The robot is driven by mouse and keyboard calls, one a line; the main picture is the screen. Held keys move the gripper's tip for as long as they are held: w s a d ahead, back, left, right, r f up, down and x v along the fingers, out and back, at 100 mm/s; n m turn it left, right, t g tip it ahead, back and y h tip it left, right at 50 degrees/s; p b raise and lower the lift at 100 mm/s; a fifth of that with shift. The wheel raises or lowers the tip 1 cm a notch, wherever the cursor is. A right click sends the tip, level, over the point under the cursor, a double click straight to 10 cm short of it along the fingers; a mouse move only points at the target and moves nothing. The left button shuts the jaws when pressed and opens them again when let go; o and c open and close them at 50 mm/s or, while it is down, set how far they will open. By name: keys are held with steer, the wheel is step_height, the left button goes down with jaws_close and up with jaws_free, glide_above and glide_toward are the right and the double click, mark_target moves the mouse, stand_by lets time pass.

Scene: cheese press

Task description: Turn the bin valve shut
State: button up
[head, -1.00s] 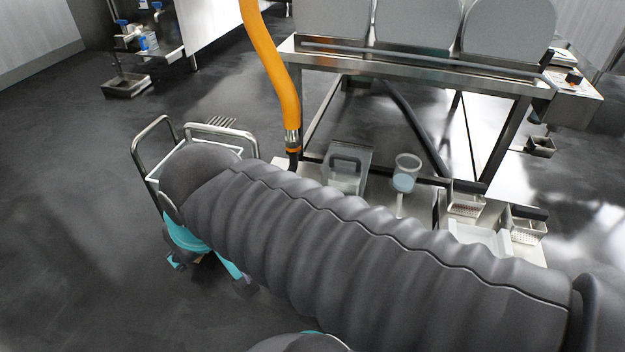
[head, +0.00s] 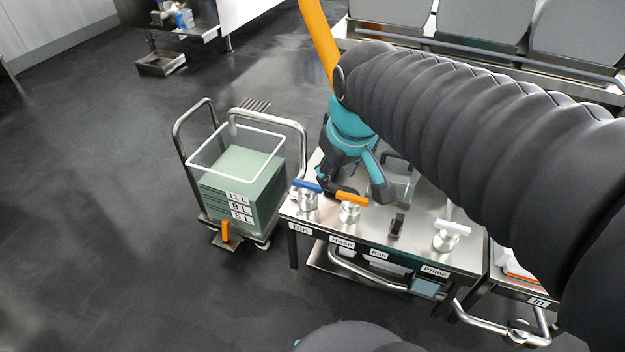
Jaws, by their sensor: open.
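The bin valve (head: 306,188) has a blue lever on a silver body, at the left end of a steel bench, above a label reading "Bin" (head: 299,229). Its lever lies roughly left to right in the picture. My gripper (head: 356,188), dark and teal, is open over the bench, pointing down. Its left finger is close to the right end of the blue lever; I cannot tell whether they touch. Its other finger is to the right, behind the orange-levered valve (head: 351,203) above the "Hose" label. Nothing shows between the fingers.
A wheeled cart (head: 183,153) with a clear bin (head: 240,178) of green liquid stands left of the bench, with an orange lever (head: 226,231) low on it. A white-levered valve (head: 451,233) and a black switch (head: 397,227) are to the right. An orange hose (head: 318,35) hangs behind.

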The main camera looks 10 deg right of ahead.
steer(key=w+f+n+g, duration=0.2)
steer(key=w+f+n, duration=0.2)
steer(key=w, duration=0.9)
steer(key=n+g+b, duration=0.1)
steer(key=n+g, duration=0.1)
steer(key=n, duration=0.2)
glide_toward(308, 183)
step_height(308, 183, down, 9)
steer(key=shift+w+f+b, duration=0.1)
steer(key=shift+b, duration=0.6)
jaws_close()
